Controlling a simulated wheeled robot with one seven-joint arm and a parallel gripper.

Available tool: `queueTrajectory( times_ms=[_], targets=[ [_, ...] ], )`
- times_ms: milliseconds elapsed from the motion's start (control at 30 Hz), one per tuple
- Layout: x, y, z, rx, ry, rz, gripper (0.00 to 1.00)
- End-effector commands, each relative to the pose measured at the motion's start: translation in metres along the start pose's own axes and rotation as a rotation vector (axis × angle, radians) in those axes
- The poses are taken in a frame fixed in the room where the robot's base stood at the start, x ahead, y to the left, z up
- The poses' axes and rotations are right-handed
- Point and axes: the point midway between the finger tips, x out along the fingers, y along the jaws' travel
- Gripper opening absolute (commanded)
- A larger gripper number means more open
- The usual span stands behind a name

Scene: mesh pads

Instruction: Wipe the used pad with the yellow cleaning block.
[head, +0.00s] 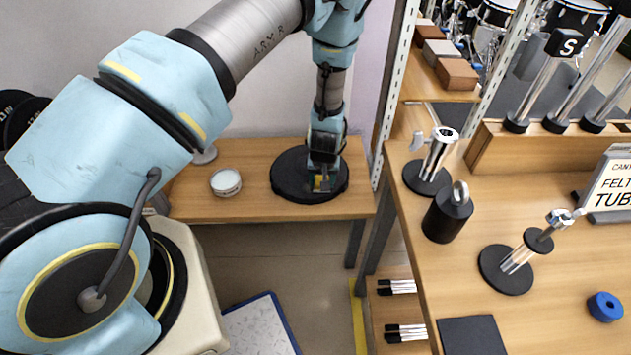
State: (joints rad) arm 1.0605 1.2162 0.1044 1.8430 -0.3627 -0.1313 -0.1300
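A round black pad (287,178) lies on the small wooden table at the back middle, and I take it to be the used pad. My gripper (321,182) points down over the right part of this pad. A small yellow block (317,183) shows between its fingers, low against the pad. The gripper appears shut on this block. The gripper hides much of the block, and whether the block touches the pad is hard to tell at this size.
A white round tub (226,182) stands left of the pad. A metal upright (391,90) rises to the right. The right bench (455,275) holds a black weight (447,212), stands with round black bases, a blue ring (605,306) and a sign.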

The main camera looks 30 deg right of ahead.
Motion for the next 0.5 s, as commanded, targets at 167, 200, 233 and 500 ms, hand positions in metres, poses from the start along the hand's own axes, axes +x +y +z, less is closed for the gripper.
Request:
queueTrajectory(
  times_ms=[167, 200, 233, 500],
  targets=[
    [-0.001, 0.001, 0.0, 0.001, 0.0, 0.002, 0.12],
    [-0.001, -0.001, 0.0, 0.0, -0.001, 0.001, 0.12],
    [-0.001, -0.002, 0.0, 0.0, -0.001, 0.001, 0.12],
    [0.001, -0.024, 0.003, -0.002, -0.002, 0.0, 0.12]
  ],
)
